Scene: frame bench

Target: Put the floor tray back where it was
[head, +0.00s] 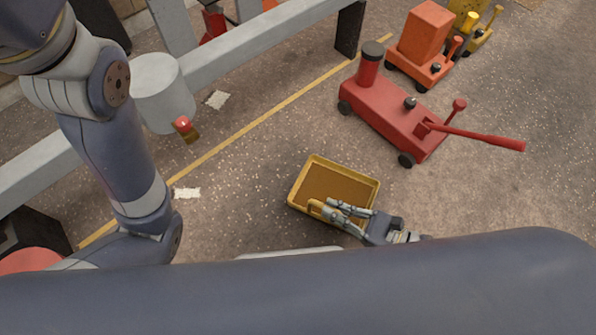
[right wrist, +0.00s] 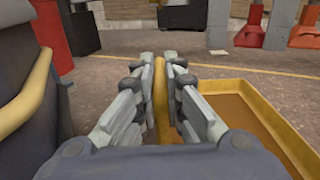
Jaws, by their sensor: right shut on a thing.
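The floor tray (head: 334,184) is a shallow yellow tray with a brown inside, right of the yellow floor line in the head view. It looks level and on or close to the floor; I cannot tell which. My right gripper (head: 329,208) is at its near edge, shut on the tray's yellow handle. In the right wrist view the gripper (right wrist: 161,75) has its fingers on both sides of the upright handle (right wrist: 160,100), with the tray (right wrist: 266,92) to the right. My left gripper does not show; a grey-blue arm of mine crosses the left side.
A red floor jack (head: 395,112) with a long handle stands right of the tray, with an orange jack (head: 424,45) behind it. A grey frame beam (head: 240,62), a whitish cylinder (head: 163,92) and a small red-topped item (head: 184,127) are at left.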

